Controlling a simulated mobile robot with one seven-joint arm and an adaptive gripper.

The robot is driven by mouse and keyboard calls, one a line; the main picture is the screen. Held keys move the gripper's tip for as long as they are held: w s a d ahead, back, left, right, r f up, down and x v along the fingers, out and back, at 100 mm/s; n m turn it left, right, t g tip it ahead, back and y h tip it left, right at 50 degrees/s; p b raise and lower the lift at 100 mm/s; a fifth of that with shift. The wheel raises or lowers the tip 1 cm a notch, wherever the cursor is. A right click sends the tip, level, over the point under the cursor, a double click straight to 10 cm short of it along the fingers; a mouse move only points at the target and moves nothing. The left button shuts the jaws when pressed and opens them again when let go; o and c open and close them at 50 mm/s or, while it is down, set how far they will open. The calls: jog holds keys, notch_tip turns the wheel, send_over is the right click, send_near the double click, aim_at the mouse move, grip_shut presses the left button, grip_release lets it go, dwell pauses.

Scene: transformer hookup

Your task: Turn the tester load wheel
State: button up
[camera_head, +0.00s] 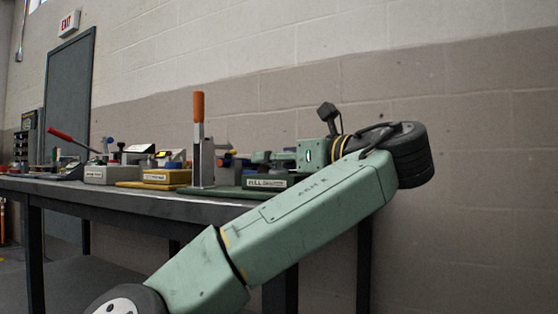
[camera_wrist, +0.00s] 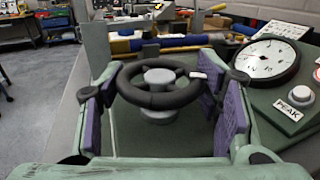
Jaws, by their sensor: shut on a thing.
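The black load wheel (camera_wrist: 128,93) has a grey hub and a small white mark on its rim. In the wrist view it lies between the two purple-padded fingers of my gripper (camera_wrist: 160,108), which are shut on its rim from left and right. The tester (camera_wrist: 262,95) is a dark green unit with a round white dial gauge (camera_wrist: 265,60) and a knob above a "PEAK" label. In the head view my gripper (camera_head: 282,157) reaches left over the tester's green base (camera_head: 262,184); the wheel cannot be made out there.
The dark workbench (camera_head: 140,196) runs along the wall. An upright grey post with an orange top (camera_head: 198,110) stands just left of the tester. Yellow and grey labelled fixtures (camera_head: 165,177) and a red-handled lever (camera_head: 66,138) are farther left. Grey floor (camera_wrist: 40,100) is open beside the bench.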

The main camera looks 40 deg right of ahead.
jog(key=o, duration=1.2)
jog(key=shift+w, duration=0.1)
jog(key=shift+r+h+p, duration=0.15)
jog(key=shift+h+p, duration=0.15)
jog(key=shift+p, duration=0.3)
